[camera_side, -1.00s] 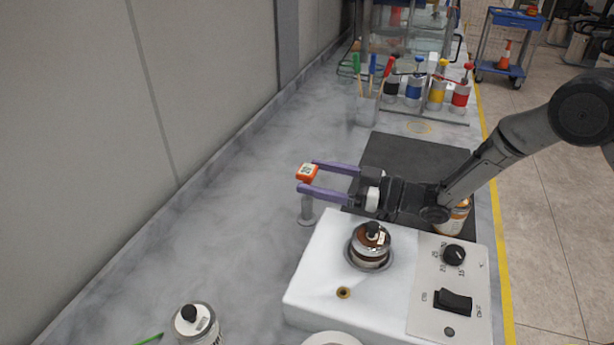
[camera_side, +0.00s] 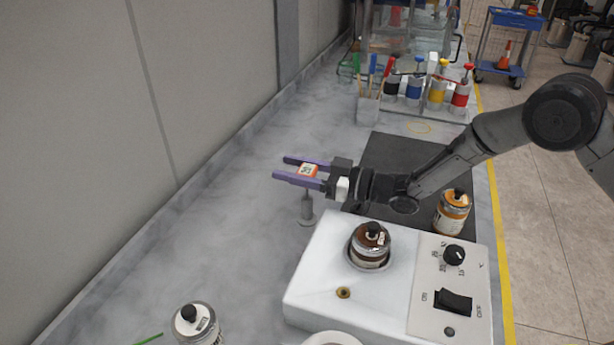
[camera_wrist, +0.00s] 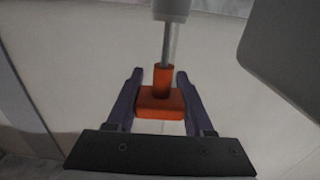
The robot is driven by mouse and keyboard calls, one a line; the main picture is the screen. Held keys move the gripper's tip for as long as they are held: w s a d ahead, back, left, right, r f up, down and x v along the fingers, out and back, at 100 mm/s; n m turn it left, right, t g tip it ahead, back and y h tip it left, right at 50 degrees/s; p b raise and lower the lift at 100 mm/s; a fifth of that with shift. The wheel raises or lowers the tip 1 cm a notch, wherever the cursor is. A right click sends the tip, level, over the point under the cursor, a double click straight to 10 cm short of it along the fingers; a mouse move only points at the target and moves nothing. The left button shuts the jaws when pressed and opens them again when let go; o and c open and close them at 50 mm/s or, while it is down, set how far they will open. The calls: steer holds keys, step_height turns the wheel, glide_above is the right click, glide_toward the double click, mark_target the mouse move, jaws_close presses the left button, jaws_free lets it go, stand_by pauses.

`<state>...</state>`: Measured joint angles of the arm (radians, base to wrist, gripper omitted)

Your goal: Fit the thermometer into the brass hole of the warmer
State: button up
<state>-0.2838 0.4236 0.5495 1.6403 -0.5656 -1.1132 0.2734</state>
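The thermometer has an orange-red head with a small square display (camera_side: 308,171). It stands upright over a small grey holder (camera_side: 306,208) on the bench. My gripper (camera_side: 278,167) reaches in level from the right, and its two purple fingers are shut on the head, extending past it. In the wrist view, the thermometer (camera_wrist: 160,101) lies between the fingers, and its thin metal stem runs to the grey holder (camera_wrist: 172,9). The warmer (camera_side: 316,268) is white, with a small brass hole (camera_side: 343,293) in its top. The hole is empty and clear of my gripper.
A brown bottle (camera_side: 370,245) sits in the warmer's well, beside a control panel. An orange-labelled bottle (camera_side: 452,211) stands on the dark mat (camera_side: 415,155). A white bottle (camera_side: 196,325) is front left. Paint jars are at the back. The bench left of the holder is clear.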

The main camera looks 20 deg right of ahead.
steer(key=c, duration=0.7)
jaws_close()
steer(key=shift+r, duration=0.1)
step_height(320, 180, up, 10)
steer(key=s+a+r+n+g+y, duration=0.1)
steer(key=s+a+n+g+y, duration=0.1)
steer(key=s, duration=1)
steer(key=s+a+r+n+g+y, duration=0.1)
steer(key=s+a+n+g, duration=0.1)
steer(key=s, duration=1)
steer(key=shift+a+n+g+y, duration=0.35)
steer(key=shift+a+g, duration=0.25)
steer(key=shift+g, duration=0.4)
steer(key=shift+r, duration=0.1)
